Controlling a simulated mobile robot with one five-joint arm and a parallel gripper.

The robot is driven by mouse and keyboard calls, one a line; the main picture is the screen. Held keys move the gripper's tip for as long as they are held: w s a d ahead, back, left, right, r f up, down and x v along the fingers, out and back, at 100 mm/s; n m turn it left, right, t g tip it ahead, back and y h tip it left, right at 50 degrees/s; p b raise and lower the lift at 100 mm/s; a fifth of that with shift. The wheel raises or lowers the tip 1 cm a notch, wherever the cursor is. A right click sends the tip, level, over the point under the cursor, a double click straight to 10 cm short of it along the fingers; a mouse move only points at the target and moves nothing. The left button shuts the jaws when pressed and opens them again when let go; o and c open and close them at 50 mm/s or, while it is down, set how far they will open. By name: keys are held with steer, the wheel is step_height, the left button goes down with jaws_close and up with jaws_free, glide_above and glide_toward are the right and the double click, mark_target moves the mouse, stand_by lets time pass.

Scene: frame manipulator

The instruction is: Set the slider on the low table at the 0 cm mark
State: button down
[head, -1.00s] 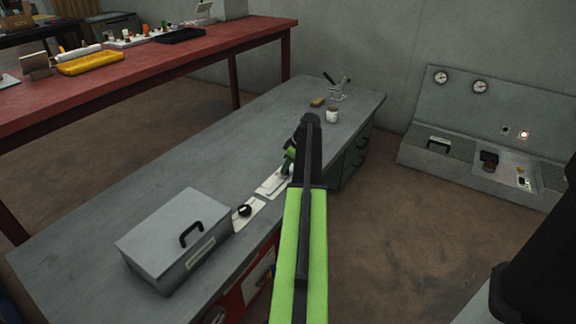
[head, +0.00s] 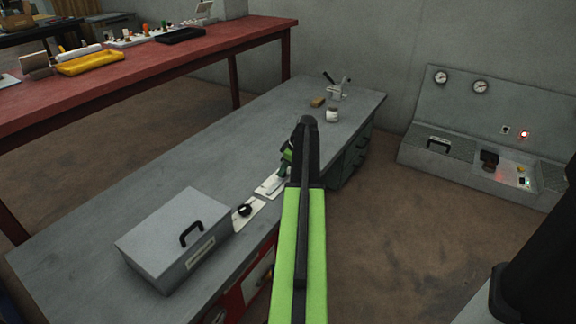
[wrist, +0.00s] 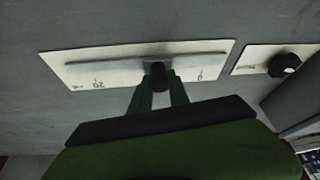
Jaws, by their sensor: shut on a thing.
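The slider's white plate (head: 270,187) lies on the grey low table (head: 150,200), partly hidden by my arm in the head view. In the wrist view the plate (wrist: 110,73) has a raised track, a "20" mark near its left end and what looks like a 0 near its right end. The dark slider knob (wrist: 158,70) stands near the middle of the track, between those marks. My gripper (wrist: 158,84) is shut on the knob; the gripper (head: 283,172) shows in the head view beside my arm.
A plate with a black round knob (head: 245,211) lies beside the slider's 0 end. A grey lidded box (head: 175,235) stands at the near left. A jar (head: 333,115), a tan block (head: 318,102) and a small clamp-like device (head: 338,90) stand at the far end.

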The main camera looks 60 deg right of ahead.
steer(key=a, duration=0.9)
steer(key=c, duration=1.3)
jaws_free()
steer(key=shift+o, duration=0.2)
steer(key=shift+d, duration=0.1)
steer(key=p+v, duration=1.6)
steer(key=v, duration=0.1)
steer(key=shift+r, duration=0.2)
